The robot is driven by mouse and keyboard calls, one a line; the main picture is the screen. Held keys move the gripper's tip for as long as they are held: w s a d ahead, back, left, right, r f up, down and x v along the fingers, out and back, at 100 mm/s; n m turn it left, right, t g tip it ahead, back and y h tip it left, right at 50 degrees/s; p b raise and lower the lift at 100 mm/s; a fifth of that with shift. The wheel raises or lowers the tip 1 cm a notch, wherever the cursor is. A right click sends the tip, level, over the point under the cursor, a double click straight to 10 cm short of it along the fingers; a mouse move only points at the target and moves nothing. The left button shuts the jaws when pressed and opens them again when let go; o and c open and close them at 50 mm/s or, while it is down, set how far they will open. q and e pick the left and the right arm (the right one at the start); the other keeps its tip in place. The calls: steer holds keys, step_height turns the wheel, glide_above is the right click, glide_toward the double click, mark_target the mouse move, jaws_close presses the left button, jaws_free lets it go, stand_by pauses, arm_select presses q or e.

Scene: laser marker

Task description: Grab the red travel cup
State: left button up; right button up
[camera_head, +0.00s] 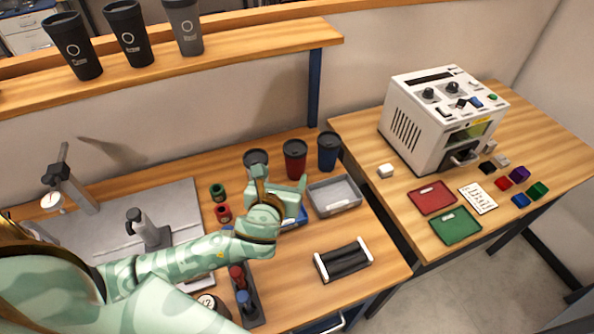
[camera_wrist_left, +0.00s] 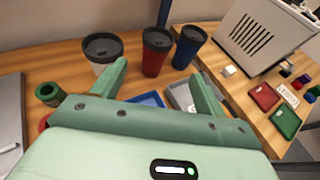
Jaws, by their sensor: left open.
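The red travel cup (camera_head: 294,160) stands upright with a dark lid at the back of the left wooden bench, between a white or grey cup (camera_head: 256,160) and a blue cup (camera_head: 328,150). In the left wrist view the red cup (camera_wrist_left: 155,52) stands beyond and between my fingers. My left gripper (camera_head: 281,186) is open and empty, in front of the red cup and apart from it. It also shows in the left wrist view (camera_wrist_left: 160,80). My right gripper is not in view.
A grey tray (camera_head: 335,196) and a partly hidden blue tray (camera_wrist_left: 148,99) lie near the gripper. A black roller holder (camera_head: 343,260) is in front. A white laser machine (camera_head: 440,120) stands on the right table. Dark cups stand on the shelf (camera_head: 260,42) above.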

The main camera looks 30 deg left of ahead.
mark_target(295, 150)
arm_select(q)
steer(key=b+x, duration=0.1)
steer(key=x, duration=0.2)
steer(key=b+x, duration=0.1)
steer(key=x, duration=0.3)
steer(key=b+x, duration=0.1)
steer(key=x, duration=0.3)
steer(key=shift+s+f, duration=0.1)
steer(key=shift+f, duration=0.3)
steer(key=b+x, duration=0.1)
steer(key=x, duration=0.2)
steer(key=b+x, duration=0.2)
steer(key=shift+w+a, duration=0.3)
steer(key=shift+a, duration=0.05)
steer(key=shift+r, duration=0.1)
steer(key=c, duration=0.4)
